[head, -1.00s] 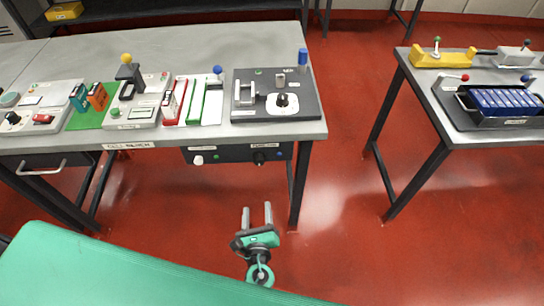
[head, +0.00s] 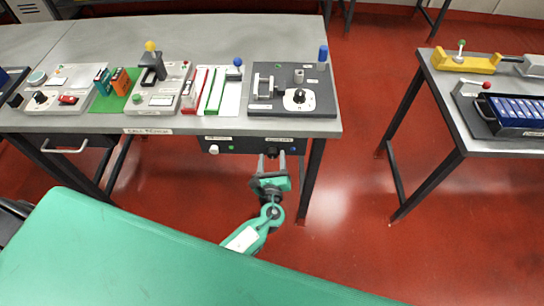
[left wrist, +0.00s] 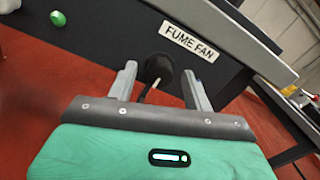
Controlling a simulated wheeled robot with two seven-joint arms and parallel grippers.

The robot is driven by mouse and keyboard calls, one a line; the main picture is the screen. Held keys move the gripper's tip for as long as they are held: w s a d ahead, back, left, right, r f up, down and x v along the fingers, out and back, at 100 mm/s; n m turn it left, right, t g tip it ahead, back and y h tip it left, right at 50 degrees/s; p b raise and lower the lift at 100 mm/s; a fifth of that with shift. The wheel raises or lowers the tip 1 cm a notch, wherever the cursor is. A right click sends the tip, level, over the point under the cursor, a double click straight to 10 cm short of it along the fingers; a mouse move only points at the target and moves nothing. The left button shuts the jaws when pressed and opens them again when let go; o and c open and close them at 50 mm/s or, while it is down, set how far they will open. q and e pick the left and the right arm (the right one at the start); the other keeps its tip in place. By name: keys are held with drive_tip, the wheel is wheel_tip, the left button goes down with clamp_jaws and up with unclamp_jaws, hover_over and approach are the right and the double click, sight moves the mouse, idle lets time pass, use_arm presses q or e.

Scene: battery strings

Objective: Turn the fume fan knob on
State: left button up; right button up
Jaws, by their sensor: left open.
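The fume fan knob (left wrist: 159,68) is a round black knob with a white pointer line, on the dark panel under the bench's front edge. A white "FUME FAN" label (left wrist: 188,41) sits above it in the left wrist view. In the head view the knob (head: 271,152) is small and partly hidden by the fingers. My left gripper (head: 272,161) is open, with its fingers pointing at the panel. In the left wrist view, the fingers (left wrist: 160,80) stand on either side of the knob; I cannot tell whether they touch it. My right gripper is not in view.
The panel also carries a white knob (head: 213,149) and a green button (left wrist: 58,18). A second table (head: 480,147) stands at the right, with open red floor between.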

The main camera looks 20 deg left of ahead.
use_arm(q)
drive_tip(key=shift+w+a, duration=0.1)
drive_tip(key=shift+w, duration=0.2)
drive_tip(key=c, duration=1)
drive_tip(key=shift+o, duration=0.2)
